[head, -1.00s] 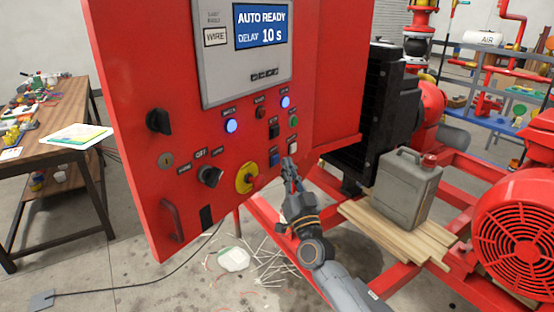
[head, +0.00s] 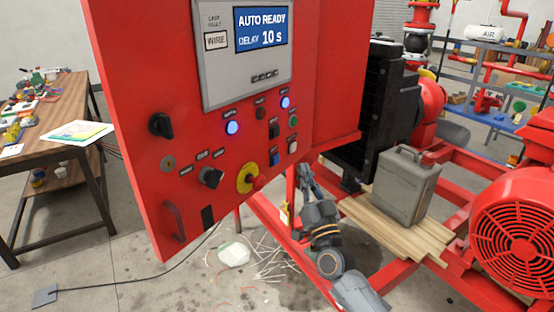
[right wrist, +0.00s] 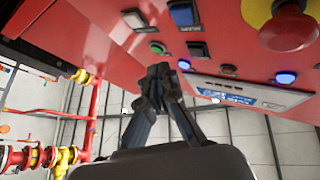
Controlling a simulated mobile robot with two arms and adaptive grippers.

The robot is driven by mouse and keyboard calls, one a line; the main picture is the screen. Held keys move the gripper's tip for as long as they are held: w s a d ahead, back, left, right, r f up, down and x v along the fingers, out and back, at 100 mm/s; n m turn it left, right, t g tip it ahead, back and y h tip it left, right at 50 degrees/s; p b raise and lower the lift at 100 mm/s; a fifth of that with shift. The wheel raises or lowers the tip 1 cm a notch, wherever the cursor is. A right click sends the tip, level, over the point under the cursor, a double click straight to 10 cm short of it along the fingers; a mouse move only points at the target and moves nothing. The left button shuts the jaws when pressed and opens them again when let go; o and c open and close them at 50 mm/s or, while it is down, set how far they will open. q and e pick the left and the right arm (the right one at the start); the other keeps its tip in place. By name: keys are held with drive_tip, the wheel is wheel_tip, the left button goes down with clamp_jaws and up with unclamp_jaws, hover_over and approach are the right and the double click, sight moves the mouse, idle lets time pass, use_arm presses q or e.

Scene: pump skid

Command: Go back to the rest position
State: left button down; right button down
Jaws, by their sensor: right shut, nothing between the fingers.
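My right gripper (head: 304,176) is in front of the lower right of the red control panel (head: 150,90), apart from it, shut and empty. In the right wrist view its closed fingers (right wrist: 158,80) point past the panel's buttons. The panel's display (head: 261,28) reads AUTO READY, DELAY 10 s. Two blue lamps (head: 231,127) are lit. A red mushroom button on a yellow ring (head: 246,180) and a black selector knob (head: 211,177) sit low on the panel. My left gripper does not show in the head view.
A grey jerry can (head: 406,188) stands on wooden planks (head: 372,227) right of my arm. A red fan housing (head: 515,235) and red skid frame (head: 470,165) are at the right. A cluttered workbench (head: 65,100) is at the left. Loose sticks and a white scrap (head: 234,254) lie on the floor.

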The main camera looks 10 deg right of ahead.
idle(0.4)
drive_tip(key=s+f+n+g, duration=0.1)
drive_tip(key=s+f+g, duration=0.2)
drive_tip(key=f, duration=1)
drive_tip(key=s+f+n+g, duration=0.1)
drive_tip(key=s+f+g, duration=0.15)
drive_tip(key=f, duration=1.05)
drive_tip(key=s+f+n+g, duration=0.1)
drive_tip(key=s+f+g, duration=0.25)
drive_tip(key=f, duration=0.85)
drive_tip(key=s+f+g, duration=0.6)
drive_tip(key=s+f, duration=1)
drive_tip(key=f, duration=0.3)
drive_tip(key=s+d+f+g, duration=0.1)
drive_tip(key=s+f, duration=0.3)
drive_tip(key=s, duration=0.7)
drive_tip(key=s+f+g+h, duration=0.1)
drive_tip(key=s+f+g, duration=0.3)
drive_tip(key=s, duration=0.7)
drive_tip(key=s+d+f+n+g, duration=0.1)
drive_tip(key=s+f, duration=0.4)
drive_tip(key=s, duration=0.6)
drive_tip(key=shift+s+d+g+h, duration=0.2)
drive_tip(key=shift+d+g+h, duration=0.15)
drive_tip(key=shift+g, duration=0.45)
